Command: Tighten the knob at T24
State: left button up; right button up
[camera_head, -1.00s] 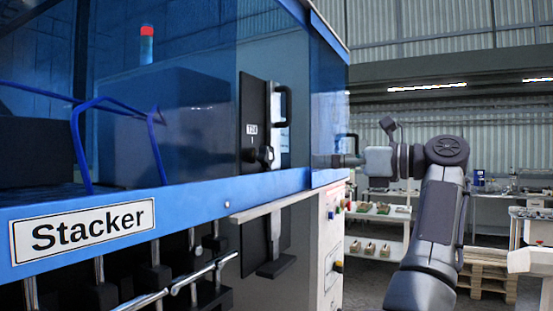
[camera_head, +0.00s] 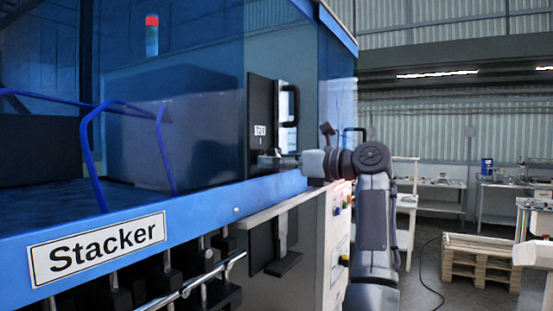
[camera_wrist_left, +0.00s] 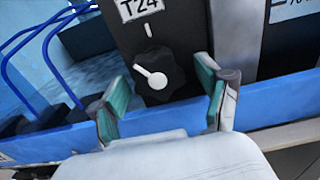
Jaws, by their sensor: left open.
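The T24 knob (camera_wrist_left: 157,76) is black and round with a scalloped rim, on a black panel (camera_wrist_left: 180,40) under the T24 label (camera_wrist_left: 140,8) in the left wrist view. Its white pointer is turned to the upper left, away from the white mark straight above it. My left gripper (camera_wrist_left: 163,78) is open, with one teal-padded finger on each side of the knob in that view; I cannot tell whether they touch it. In the head view my left gripper (camera_head: 279,161) is at the panel below the T24 label (camera_head: 260,131) and hides most of the knob.
The blue Stacker machine (camera_head: 240,205) fills the left side. A black handle (camera_head: 291,105) stands right of the panel. A blue rail (camera_wrist_left: 65,148) runs under the knob. Pallets (camera_head: 480,262) and benches stand at the right, with open floor between.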

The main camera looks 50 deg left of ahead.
pick_arm(q)
jog(key=c, duration=1.2)
jog(key=shift+o, duration=0.2)
jog(key=shift+d+m, duration=0.1)
jog(key=shift+m, duration=0.8)
jog(key=shift+s+m, duration=0.1)
jog(key=shift+m, duration=1.1)
jog(key=o, duration=1.2)
jog(key=shift+c, duration=0.2)
